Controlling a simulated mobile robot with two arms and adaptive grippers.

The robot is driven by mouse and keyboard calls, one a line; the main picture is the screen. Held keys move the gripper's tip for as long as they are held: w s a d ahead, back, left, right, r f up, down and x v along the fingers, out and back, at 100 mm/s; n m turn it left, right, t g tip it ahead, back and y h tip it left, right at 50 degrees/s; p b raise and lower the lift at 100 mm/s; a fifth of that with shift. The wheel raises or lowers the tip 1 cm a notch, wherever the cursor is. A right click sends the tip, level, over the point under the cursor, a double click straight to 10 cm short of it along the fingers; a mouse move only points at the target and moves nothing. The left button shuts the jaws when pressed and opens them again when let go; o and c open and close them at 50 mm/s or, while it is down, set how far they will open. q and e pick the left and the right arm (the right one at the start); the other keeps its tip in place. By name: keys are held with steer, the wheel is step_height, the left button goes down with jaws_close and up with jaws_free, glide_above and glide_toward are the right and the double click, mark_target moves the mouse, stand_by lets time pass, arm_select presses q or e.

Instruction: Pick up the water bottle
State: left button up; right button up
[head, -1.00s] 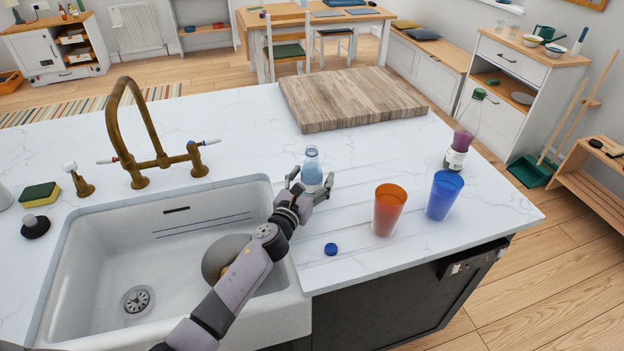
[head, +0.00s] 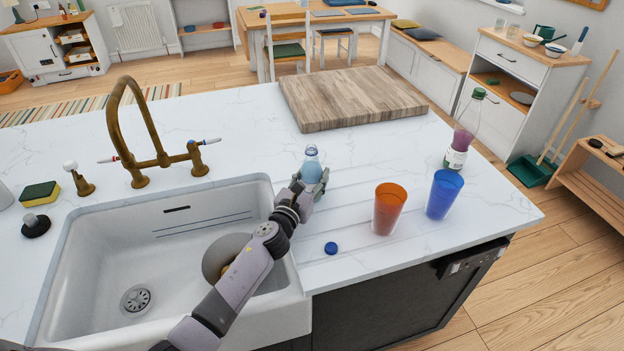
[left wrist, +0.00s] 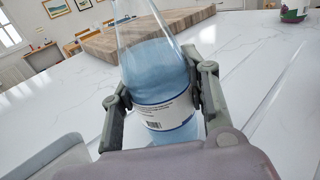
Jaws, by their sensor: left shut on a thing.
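The water bottle (head: 312,168) is clear with blue water and stands upright on the white counter, right of the sink. In the left wrist view the bottle (left wrist: 155,75) fills the middle, with a white label low on it. My left gripper (head: 313,185) is shut on the bottle, with one finger on each side; its fingers also show in the left wrist view (left wrist: 158,98). The bottle has no cap on it in the head view. A blue cap (head: 331,248) lies on the counter nearer the front edge. My right gripper is not in view.
An orange cup (head: 388,210) and a blue cup (head: 443,195) stand right of the bottle. A bottle with purple liquid (head: 461,138) stands behind them. A wooden board (head: 350,100) lies behind. The sink (head: 110,262) with a brass tap (head: 155,160) is on the left.

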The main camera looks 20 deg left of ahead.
arm_select(q)
steer(key=c, duration=0.4)
steer(key=shift+r, duration=0.15)
steer(key=shift+r, duration=0.35)
steer(key=shift+r+p, duration=0.9)
steer(key=shift+r, duration=0.4)
step_height(320, 180, up, 10)
steer(key=p, duration=0.3)
steer(key=shift+r, duration=0.2)
step_height(320, 180, up, 6)
glide_above(308, 172)
steer(key=w, duration=0.2)
steer(key=shift+w+d, duration=0.15)
steer(key=shift+w, duration=0.05)
